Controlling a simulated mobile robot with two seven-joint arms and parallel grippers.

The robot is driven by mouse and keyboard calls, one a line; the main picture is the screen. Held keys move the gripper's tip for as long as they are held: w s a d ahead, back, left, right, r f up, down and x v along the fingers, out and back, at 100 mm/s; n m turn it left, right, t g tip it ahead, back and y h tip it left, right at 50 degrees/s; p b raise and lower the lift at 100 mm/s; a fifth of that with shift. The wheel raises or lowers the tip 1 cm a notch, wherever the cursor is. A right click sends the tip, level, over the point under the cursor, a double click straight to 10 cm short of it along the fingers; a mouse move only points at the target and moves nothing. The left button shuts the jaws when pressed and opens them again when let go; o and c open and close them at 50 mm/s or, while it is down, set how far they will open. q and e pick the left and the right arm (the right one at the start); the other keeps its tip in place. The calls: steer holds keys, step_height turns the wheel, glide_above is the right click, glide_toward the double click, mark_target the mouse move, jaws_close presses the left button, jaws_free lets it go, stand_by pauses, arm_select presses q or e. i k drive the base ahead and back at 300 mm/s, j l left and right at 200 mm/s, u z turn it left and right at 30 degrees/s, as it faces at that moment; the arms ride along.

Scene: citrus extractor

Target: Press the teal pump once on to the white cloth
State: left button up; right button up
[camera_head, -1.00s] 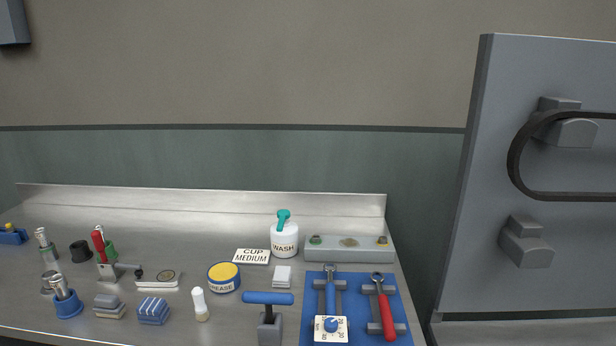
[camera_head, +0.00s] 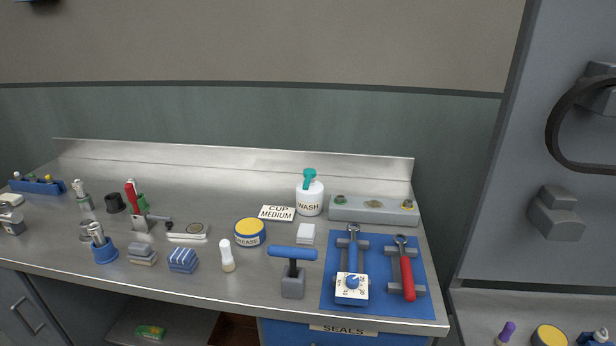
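The teal pump (camera_head: 309,176) tops a white bottle (camera_head: 309,198) labelled WASH, which stands upright at the back right of the steel counter. A small white folded cloth (camera_head: 306,233) lies on the counter in front of the bottle, apart from it. A striped blue cloth (camera_head: 183,260) and a grey folded stack (camera_head: 143,253) lie nearer the front left. Neither of my grippers shows in this view.
A grey block with a blue T-handle (camera_head: 293,281) is in front. A blue mat (camera_head: 378,302) with wrenches and a grey rail (camera_head: 374,211) are to the right.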

mark_target(306, 234)
steer(key=i+j, duration=0.1)
steer(key=j, duration=0.25)
steer(key=i+j, duration=0.15)
steer(key=j, duration=0.2)
steer(key=i+j, duration=0.1)
steer(key=j, duration=0.25)
steer(key=i+j, duration=0.1)
steer(key=j, duration=0.2)
